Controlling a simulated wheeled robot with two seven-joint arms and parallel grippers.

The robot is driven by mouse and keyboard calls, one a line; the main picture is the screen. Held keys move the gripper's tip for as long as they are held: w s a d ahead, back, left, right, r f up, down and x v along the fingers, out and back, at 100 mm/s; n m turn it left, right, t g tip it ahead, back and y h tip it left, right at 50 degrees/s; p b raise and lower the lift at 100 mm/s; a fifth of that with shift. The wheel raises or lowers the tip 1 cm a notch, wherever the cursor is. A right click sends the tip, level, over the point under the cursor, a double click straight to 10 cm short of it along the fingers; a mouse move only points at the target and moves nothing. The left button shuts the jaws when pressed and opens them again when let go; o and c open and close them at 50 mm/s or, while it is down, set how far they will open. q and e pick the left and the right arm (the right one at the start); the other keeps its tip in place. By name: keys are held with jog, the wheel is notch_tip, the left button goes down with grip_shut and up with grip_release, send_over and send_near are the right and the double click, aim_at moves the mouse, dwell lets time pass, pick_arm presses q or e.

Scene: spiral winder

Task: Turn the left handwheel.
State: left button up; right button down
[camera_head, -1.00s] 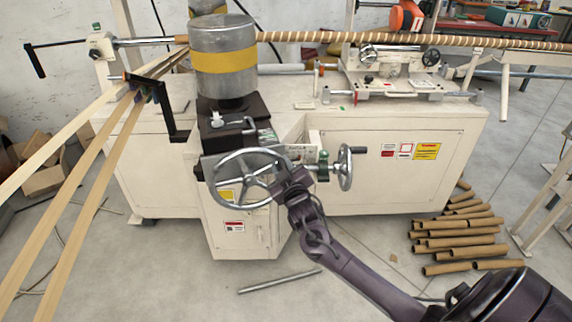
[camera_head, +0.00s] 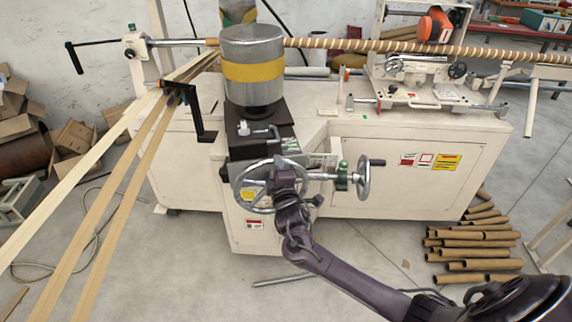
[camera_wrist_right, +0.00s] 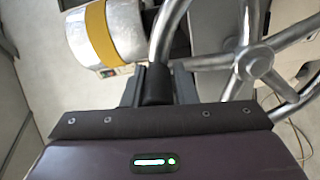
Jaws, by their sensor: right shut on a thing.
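The left handwheel (camera_head: 240,197) is the larger spoked metal wheel on the front of the winding machine, below the metal cylinder with the yellow band. My right gripper (camera_head: 286,168) is at the upper right of its rim, and my forearm hides part of the wheel. In the right wrist view, the handwheel's rim and spokes (camera_wrist_right: 254,62) fill the upper right. A dark grip (camera_wrist_right: 155,85) on the rim sits at my right gripper (camera_wrist_right: 156,98), which is shut on it. The fingertips are mostly hidden. My left gripper is not in view.
A smaller handwheel (camera_head: 363,177) with a dark handle stands close to the right of my gripper. The cylinder (camera_head: 252,48) rises behind the left wheel. Cardboard tubes (camera_head: 470,240) lie on the floor at right; paper strips (camera_head: 95,225) run down at left.

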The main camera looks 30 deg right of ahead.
jog(key=shift+w+a+r+n+p, duration=0.15)
jog(key=shift+w+a+r+n, duration=0.1)
jog(key=shift+a+n, duration=0.2)
jog(key=shift+w+a+r+n+p, duration=0.15)
jog(key=shift+a+r+n, duration=0.1)
jog(key=shift+a+n, duration=0.15)
jog(key=shift+a, duration=0.1)
jog(key=c, duration=1.5)
grip_release()
jog(key=shift+o, duration=1.3)
jog(key=shift+a, duration=0.1)
jog(key=shift+f, duration=0.2)
jog(key=shift+s+a+f, duration=0.1)
jog(key=shift+s+f, duration=0.1)
jog(key=shift+s, duration=0.4)
jog(key=b+v, duration=0.1)
jog(key=v, duration=0.5)
jog(key=shift+s+a+r, duration=0.2)
jog(key=shift+s, duration=0.15)
